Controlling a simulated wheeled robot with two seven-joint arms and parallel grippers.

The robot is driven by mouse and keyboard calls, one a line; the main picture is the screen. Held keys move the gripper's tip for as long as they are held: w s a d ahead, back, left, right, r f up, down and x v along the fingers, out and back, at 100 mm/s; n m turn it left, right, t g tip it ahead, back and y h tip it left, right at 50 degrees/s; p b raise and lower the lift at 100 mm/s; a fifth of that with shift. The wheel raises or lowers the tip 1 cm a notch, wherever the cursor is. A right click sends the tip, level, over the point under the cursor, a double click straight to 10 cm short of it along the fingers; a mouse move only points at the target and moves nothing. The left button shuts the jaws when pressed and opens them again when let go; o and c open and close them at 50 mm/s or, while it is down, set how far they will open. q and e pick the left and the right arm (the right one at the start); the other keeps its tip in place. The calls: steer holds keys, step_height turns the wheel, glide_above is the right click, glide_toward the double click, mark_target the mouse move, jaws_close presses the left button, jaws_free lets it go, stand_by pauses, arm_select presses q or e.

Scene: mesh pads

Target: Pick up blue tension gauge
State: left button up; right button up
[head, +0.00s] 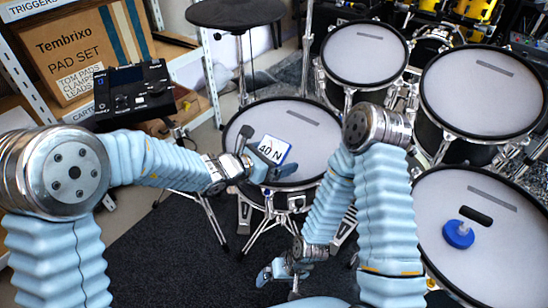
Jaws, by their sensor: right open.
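My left gripper (262,158) is over the middle drum pad (290,118), at a white card (272,149) marked "40 N". The frame does not show clearly whether its fingers grip the card. My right gripper (277,280) is open and low, in front of the middle drum, well left of the gauge. My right forearm stands between it and the gauge.
Two more drum pads, one at upper middle (364,52) and one at upper right (483,90), stand behind the gauge's drum. A black drum module (134,94) and a shelf with a cardboard box (80,50) are at left. Dark carpet (180,265) lies open below.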

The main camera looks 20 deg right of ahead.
arm_select(q)
steer(key=c, duration=1)
steer(key=shift+c, duration=0.2)
steer(key=shift+r, duration=0.15)
